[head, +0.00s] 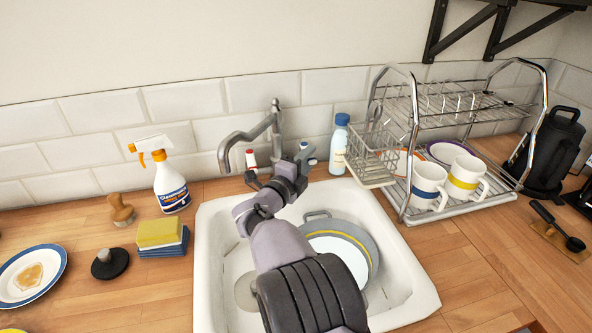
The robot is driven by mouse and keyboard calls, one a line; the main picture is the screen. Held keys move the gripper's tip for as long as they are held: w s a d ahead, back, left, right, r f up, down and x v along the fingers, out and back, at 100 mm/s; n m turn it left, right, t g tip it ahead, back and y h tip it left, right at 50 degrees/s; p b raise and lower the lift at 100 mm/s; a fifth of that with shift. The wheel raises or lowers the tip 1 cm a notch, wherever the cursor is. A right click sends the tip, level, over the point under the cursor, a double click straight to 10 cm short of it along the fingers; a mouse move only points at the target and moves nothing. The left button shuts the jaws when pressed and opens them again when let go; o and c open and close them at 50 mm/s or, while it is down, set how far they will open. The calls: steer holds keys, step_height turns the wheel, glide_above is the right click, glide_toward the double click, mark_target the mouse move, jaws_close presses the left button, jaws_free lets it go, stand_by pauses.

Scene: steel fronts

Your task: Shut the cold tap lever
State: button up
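The grey metal tap (277,128) stands at the back of the white sink, its spout bent to the left. A handle with a red mark (250,158) is left of its column. The cold tap lever (311,159), with a little white and blue showing, is right of the column and mostly hidden behind my arm's end. My gripper (302,157) is close in front of the cold lever. I cannot tell whether they touch, or whether the fingers are open or shut.
The sink (211,270) holds a grey pan (365,240) with a plate. A steel dish rack (412,150) with mugs and a blue-capped bottle (339,145) stand close on the right. A spray bottle (170,185), sponges (160,234) and a brush (121,211) are on the left.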

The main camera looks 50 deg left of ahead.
steer(key=p+v, duration=0.3)
steer(key=v, duration=1.3)
steer(key=shift+s+r, duration=0.1)
